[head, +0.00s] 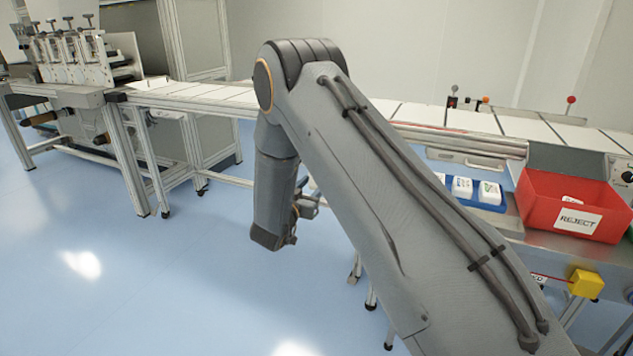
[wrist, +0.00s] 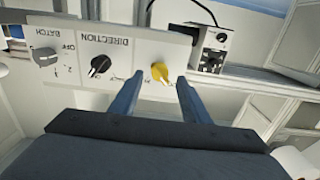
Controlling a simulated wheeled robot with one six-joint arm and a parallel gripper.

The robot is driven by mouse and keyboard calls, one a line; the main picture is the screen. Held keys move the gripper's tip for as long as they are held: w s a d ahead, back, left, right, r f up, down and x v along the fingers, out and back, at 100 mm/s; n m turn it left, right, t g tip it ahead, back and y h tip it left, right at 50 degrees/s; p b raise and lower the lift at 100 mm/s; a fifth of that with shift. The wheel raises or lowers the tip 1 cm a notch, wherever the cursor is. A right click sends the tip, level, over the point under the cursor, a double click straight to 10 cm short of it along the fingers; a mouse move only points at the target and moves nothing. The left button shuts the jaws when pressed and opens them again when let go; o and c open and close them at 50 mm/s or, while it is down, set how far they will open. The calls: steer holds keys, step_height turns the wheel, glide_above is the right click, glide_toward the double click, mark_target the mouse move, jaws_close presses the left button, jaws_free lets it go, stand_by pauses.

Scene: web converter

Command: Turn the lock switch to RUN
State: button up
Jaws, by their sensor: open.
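In the wrist view a pale switch panel (wrist: 70,72) appears upside down. It carries a yellow knob (wrist: 160,73), a black knob (wrist: 99,66) marked DIRECTION and a grey knob (wrist: 46,57) marked BATCH with an OFF position. No LOCK or RUN label is readable, and I cannot tell the yellow knob's setting. My gripper (wrist: 160,78) is open, its two blue fingers on either side of the yellow knob in the picture. I cannot tell whether they touch it. In the head view my arm hides the panel and most of my gripper.
In the head view a red REJECT bin (head: 540,195) and a blue tray (head: 484,206) with white boxes stand at right by the conveyor (head: 470,120). A yellow box (head: 586,283) sits on the front edge. The blue floor (head: 120,270) at left is clear.

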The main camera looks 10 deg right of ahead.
steer(key=shift+x, duration=1.55)
steer(key=shift+c, duration=0.3)
steer(key=c, duration=1)
steer(key=shift+o, duration=0.2)
